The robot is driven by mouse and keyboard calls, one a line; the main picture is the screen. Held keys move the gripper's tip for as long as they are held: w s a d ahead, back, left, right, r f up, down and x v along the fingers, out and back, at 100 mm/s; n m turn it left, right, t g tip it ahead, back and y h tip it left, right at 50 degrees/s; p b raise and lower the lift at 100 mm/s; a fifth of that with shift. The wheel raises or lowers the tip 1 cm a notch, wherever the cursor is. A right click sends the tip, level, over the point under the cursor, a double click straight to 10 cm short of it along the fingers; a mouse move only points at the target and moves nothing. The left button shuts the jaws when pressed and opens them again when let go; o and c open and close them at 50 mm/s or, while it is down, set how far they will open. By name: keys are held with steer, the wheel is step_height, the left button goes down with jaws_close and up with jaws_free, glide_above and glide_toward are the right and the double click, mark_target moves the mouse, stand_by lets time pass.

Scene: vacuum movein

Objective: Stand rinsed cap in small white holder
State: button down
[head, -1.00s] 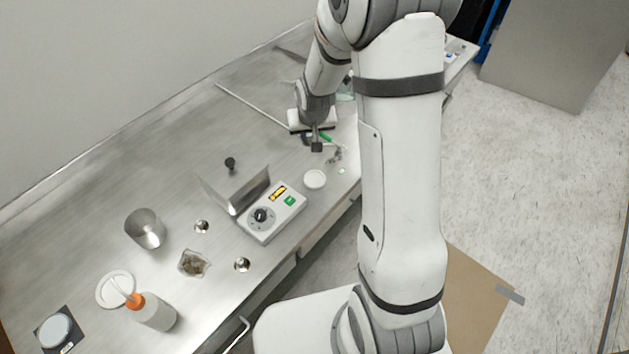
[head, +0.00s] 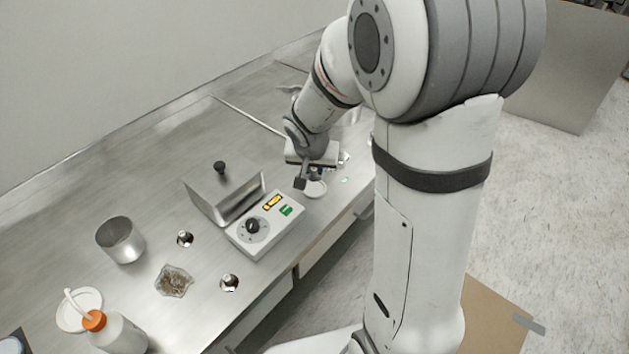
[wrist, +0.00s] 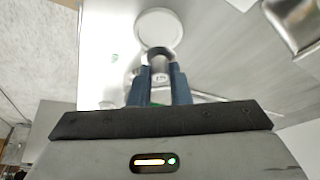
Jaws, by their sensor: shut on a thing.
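My gripper (head: 307,177) is low over the bench, right of the control box. In the wrist view its two dark fingers (wrist: 158,80) are shut on a small grey metallic piece, which looks like the cap (wrist: 158,63). A small round white dish, seemingly the holder (head: 317,189), lies on the bench right by the gripper and is partly covered by it in the head view. In the wrist view the white holder (wrist: 158,27) shows whole, just beyond the fingertips. I cannot tell the height of the cap above it.
A control box (head: 264,226) with a steel bath (head: 215,205) stands left of the gripper. Further left are a steel beaker (head: 120,240), two small metal pieces (head: 185,238), a clear bag (head: 173,281) and a wash bottle (head: 115,332). The bench's front edge is close.

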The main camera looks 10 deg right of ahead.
mark_target(314, 176)
steer(key=shift+f+b, duration=0.4)
steer(key=shift+f, duration=1.6)
steer(key=shift+f, duration=0.15)
steer(key=c, duration=1.3)
jaws_free()
steer(key=shift+c, duration=0.2)
steer(key=shift+r, duration=0.55)
steer(key=p+v, duration=0.1)
steer(key=v, duration=1)
steer(key=s+d+r+n, duration=0.1)
steer(key=s+r+n, duration=0.1)
steer(key=s, duration=0.6)
steer(key=s+d+r+n+g+y, duration=0.1)
steer(key=s+r+n, duration=0.1)
steer(key=s, duration=0.7)
steer(key=shift+r+y, duration=0.2)
steer(key=shift+y, duration=0.1)
